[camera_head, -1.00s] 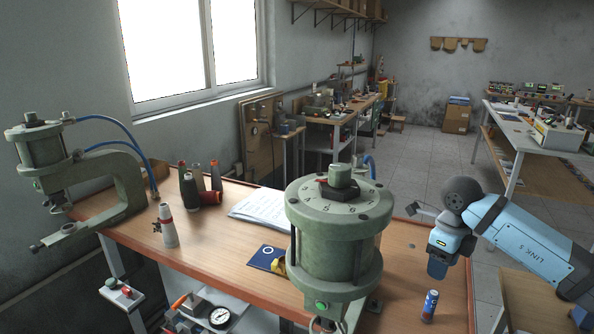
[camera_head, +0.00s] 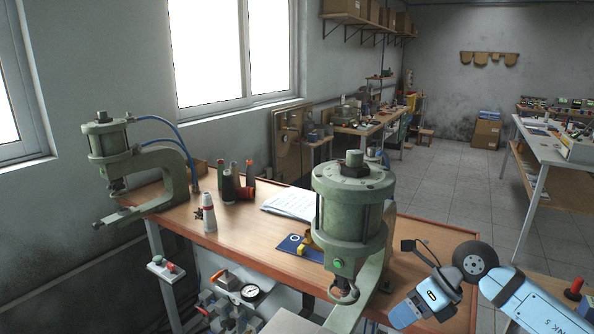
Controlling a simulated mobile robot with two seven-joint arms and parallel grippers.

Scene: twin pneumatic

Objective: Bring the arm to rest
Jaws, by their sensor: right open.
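My right arm comes in from the lower right, with its blue wrist in front of the bench's right end. My right gripper (camera_head: 412,247) shows only as a small dark part beyond the wrist. It is open, and I see nothing held in it. It is right of the near green press (camera_head: 350,215), with a gap between them in the picture. My left arm and gripper are out of view.
A gauge (camera_head: 250,291) sits below the front edge. Open floor (camera_head: 460,190) lies beyond the bench.

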